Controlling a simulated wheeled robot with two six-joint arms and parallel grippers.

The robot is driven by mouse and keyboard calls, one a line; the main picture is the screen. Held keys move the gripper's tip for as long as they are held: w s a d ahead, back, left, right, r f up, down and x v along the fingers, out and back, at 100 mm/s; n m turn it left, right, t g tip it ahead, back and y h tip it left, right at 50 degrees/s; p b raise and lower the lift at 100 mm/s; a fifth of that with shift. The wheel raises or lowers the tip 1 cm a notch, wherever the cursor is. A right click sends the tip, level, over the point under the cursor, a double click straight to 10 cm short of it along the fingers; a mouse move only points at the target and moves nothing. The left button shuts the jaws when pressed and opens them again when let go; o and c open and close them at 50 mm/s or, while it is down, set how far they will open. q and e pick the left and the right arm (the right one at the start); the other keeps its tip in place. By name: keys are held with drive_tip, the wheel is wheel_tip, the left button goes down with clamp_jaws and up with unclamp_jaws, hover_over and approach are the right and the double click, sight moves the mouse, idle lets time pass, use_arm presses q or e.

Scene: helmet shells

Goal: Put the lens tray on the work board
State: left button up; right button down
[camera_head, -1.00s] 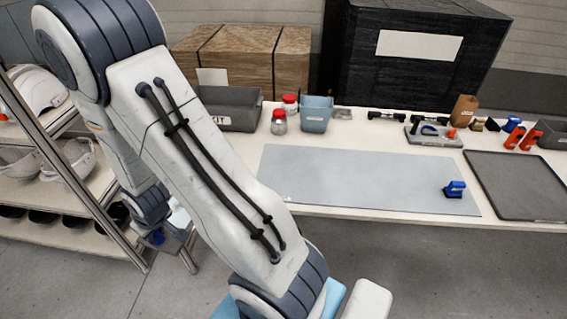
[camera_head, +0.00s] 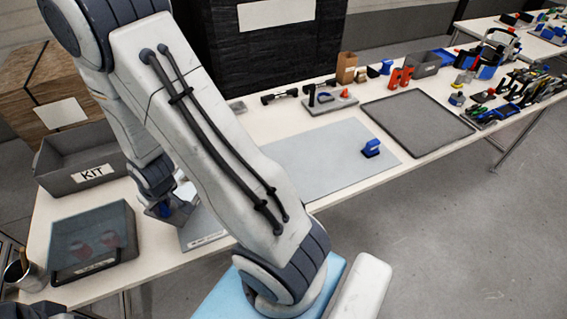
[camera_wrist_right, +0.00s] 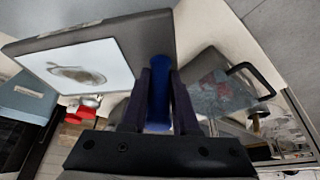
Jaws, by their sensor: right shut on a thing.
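The lens tray (camera_wrist_right: 155,35) is a grey tray with a white panel showing an oval lens shape; it fills the upper left of the right wrist view. My right gripper (camera_wrist_right: 155,100) is shut on its blue handle, the dark fingers on both sides. In the head view the right gripper (camera_head: 163,208) is small and partly behind my own arm, near the left end of the work board. The work board (camera_head: 312,160) is a flat light grey sheet on the table, its middle hidden by my arm. A blue block (camera_head: 371,148) stands on its right part.
A grey KIT bin (camera_head: 88,165) and a clear-lidded box (camera_head: 95,240) stand at the table's left. A dark framed mat (camera_head: 418,122) lies right of the board. Small tools line the back edge. A red-lidded jar (camera_wrist_right: 84,108) shows in the wrist view.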

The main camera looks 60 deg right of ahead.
sight(184, 190)
drive_tip(key=d+m, duration=0.1)
drive_tip(key=d, duration=0.2)
drive_tip(key=d+m+h+b, duration=0.1)
drive_tip(key=d, duration=0.3)
drive_tip(key=shift+d+f, duration=0.1)
drive_tip(key=shift+d, duration=0.1)
drive_tip(key=s+d+m+h+b, duration=0.1)
drive_tip(key=s+d+m, duration=0.15)
drive_tip(key=d, duration=0.45)
drive_tip(key=s+d+m+g+h+b, duration=0.1)
drive_tip(key=s+d+m, duration=0.1)
drive_tip(key=s+d, duration=0.35)
drive_tip(key=s+d+m+b, duration=0.1)
drive_tip(key=s+d+m, duration=0.15)
drive_tip(key=d, duration=0.65)
drive_tip(key=w+a+f, duration=0.2)
drive_tip(key=w, duration=0.1)
drive_tip(key=w+a+f+p, duration=0.1)
drive_tip(key=w+a+f, duration=0.1)
drive_tip(key=a, duration=0.1)
drive_tip(key=w+a+f, duration=0.2)
drive_tip(key=w+a, duration=0.1)
drive_tip(key=shift+w+a+f+p, duration=0.1)
drive_tip(key=shift+w+f+p, duration=0.2)
drive_tip(key=shift+f, duration=0.1)
drive_tip(key=shift+f+b, duration=0.65)
drive_tip(key=shift+f, duration=1.35)
drive_tip(key=shift+f, duration=0.15)
